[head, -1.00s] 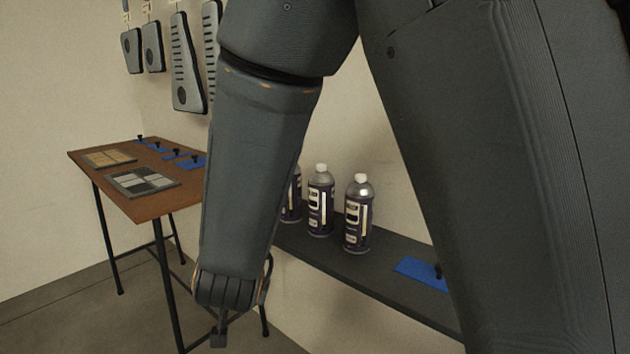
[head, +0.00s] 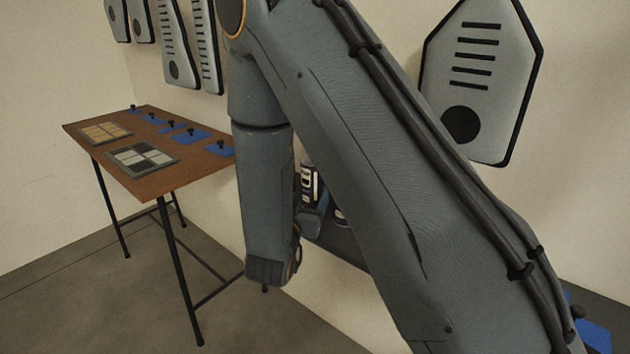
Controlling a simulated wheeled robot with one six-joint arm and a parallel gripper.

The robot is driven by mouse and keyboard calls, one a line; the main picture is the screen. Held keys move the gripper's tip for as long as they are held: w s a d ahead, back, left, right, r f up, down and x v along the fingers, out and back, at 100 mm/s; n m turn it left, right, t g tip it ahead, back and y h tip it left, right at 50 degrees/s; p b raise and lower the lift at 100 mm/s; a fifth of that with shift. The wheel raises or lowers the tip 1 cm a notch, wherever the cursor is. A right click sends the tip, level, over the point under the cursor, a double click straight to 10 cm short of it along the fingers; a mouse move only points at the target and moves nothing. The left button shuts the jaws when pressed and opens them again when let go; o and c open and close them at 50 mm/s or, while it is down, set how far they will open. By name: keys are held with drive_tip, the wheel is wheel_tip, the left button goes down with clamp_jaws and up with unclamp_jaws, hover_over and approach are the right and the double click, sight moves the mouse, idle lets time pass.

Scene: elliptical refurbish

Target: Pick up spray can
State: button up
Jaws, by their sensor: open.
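One spray can (head: 309,184), dark with a pale label, shows on the shelf in the narrow gap between my arm links. A small part of another can (head: 341,215) shows just right of it, mostly behind my arm. Part of my gripper (head: 312,214) shows low in front of the first can. The jaws are open, but the fingertips are mostly hidden, and I cannot tell whether they touch or surround the can. Any other cans are hidden behind my arm.
The dark shelf (head: 343,244) runs along the wall, largely hidden by my arm. A brown table (head: 85,128) with tile panels and blue pads stands at the left. Grey panels (head: 480,80) hang on the wall. The floor at lower left is clear.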

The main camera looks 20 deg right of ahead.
sight(313, 182)
drive_tip(key=x, duration=0.6)
drive_tip(key=shift+s+d+f, duration=0.1)
drive_tip(key=shift+s+d, duration=0.05)
drive_tip(key=shift+d, duration=0.15)
drive_tip(key=c, duration=1.2)
drive_tip(key=shift+c, duration=0.2)
wheel_tip(313, 182, up, 10)
drive_tip(key=shift+p, duration=0.4)
